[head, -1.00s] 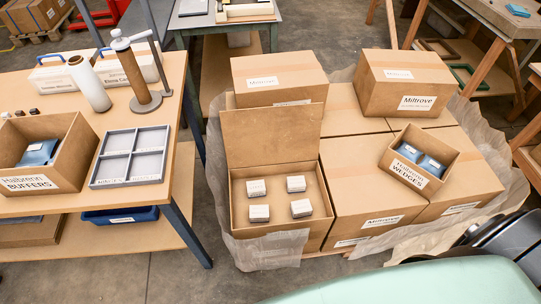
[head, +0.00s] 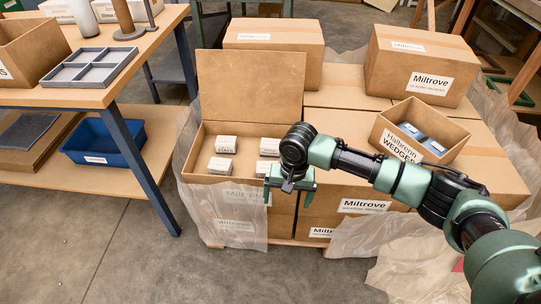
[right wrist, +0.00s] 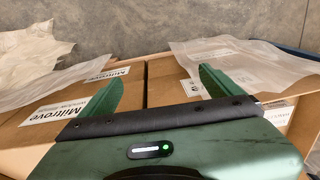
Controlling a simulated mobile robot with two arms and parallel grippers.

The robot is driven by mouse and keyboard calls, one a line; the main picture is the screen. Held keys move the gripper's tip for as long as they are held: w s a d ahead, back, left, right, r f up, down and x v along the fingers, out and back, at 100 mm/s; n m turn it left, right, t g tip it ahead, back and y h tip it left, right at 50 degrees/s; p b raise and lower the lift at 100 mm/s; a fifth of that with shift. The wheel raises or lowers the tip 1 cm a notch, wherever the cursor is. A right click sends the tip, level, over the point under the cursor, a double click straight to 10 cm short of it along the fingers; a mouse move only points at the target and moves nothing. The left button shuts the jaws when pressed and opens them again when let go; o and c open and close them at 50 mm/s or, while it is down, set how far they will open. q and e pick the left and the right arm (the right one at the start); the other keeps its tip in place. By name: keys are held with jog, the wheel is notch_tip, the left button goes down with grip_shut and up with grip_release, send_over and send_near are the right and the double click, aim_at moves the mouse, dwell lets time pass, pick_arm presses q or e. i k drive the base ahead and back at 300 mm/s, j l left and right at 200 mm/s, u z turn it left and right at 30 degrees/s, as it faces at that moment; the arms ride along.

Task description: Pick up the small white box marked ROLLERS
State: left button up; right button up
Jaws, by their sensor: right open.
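Several small white boxes sit in the open carton (head: 187,160): back left (head: 226,144), back right (head: 269,147), front left (head: 220,165) and front right (head: 265,168). Their print is too small to tell which is marked ROLLERS. My right gripper (head: 288,193) is open and empty, in front of the carton's front right corner in the head view, partly covering that corner. In the right wrist view its two green fingers (right wrist: 160,78) stand wide apart over the cartons, with no small box between them. My left gripper is not in view.
The carton's raised lid (head: 250,86) stands at its back. Closed Miltrove cartons (head: 430,75) and an open WEDGES box (head: 440,143) crowd the right. Plastic wrap (head: 228,212) hangs over the front. A workbench with a grey divided tray (head: 97,72) stands left; the floor between is clear.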

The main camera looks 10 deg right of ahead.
aim_at(269, 147)
jog(key=i, duration=1)
